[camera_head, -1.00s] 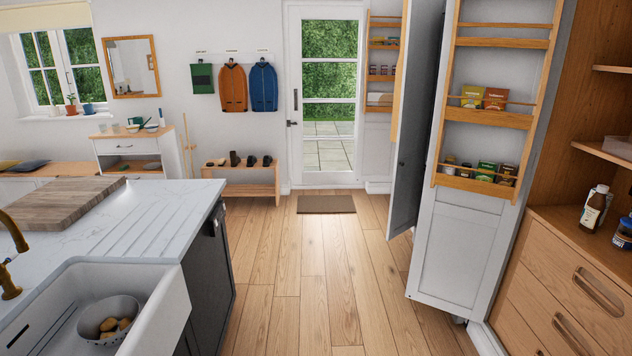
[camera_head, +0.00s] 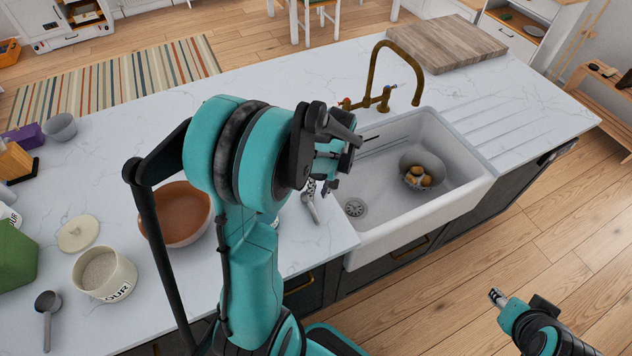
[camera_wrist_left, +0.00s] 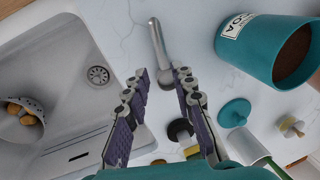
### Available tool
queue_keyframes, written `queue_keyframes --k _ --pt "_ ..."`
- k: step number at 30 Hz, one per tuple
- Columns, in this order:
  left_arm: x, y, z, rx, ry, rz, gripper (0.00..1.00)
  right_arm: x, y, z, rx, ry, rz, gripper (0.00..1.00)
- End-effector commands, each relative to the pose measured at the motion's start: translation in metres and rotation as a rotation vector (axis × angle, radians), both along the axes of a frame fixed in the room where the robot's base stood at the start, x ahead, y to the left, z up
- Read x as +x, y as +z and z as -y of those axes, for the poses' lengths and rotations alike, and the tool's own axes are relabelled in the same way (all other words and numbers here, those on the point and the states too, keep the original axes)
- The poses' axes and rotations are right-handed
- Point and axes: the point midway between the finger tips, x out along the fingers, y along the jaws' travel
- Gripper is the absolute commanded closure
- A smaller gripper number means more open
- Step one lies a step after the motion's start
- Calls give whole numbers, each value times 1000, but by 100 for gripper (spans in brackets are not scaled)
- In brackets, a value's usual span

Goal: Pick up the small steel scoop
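A small steel scoop (camera_head: 311,207) lies on the white counter just left of the sink, its handle towards the front edge. It also shows in the left wrist view (camera_wrist_left: 158,42), the handle pointing up the picture. My left gripper (camera_wrist_left: 161,74) is open and empty, its fingertips on either side of the scoop's bowl end; contact cannot be told. In the head view my left arm hides much of this gripper (camera_head: 328,178). A second, darker scoop (camera_head: 46,306) lies at the counter's lower left. My right gripper (camera_head: 497,298) is over the floor at the lower right, too small to read.
The white sink (camera_head: 372,222) holds a grey colander (camera_head: 408,160) with brown items. A brass tap (camera_head: 372,80) stands behind it. A terracotta bowl (camera_head: 182,212) and flour crock (camera_head: 105,275) stand left. A teal cocoa canister (camera_wrist_left: 262,45) is close beside the scoop.

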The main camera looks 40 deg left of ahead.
Motion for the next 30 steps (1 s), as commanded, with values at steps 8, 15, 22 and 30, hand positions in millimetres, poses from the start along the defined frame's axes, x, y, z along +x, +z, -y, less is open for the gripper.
queue_keyframes --k 8,15,22,30 --pt "-5 -28 -6 2 25 -16 75 0 -4 0 0 0 0 60" --pt "-12 -62 -4 1 23 -15 75 0 -13 0 0 0 0 60" --pt "-16 -79 -6 1 23 -14 75 0 -16 0 0 0 0 60" --pt "-15 -78 -6 1 22 -14 99 0 -15 0 0 0 0 60"
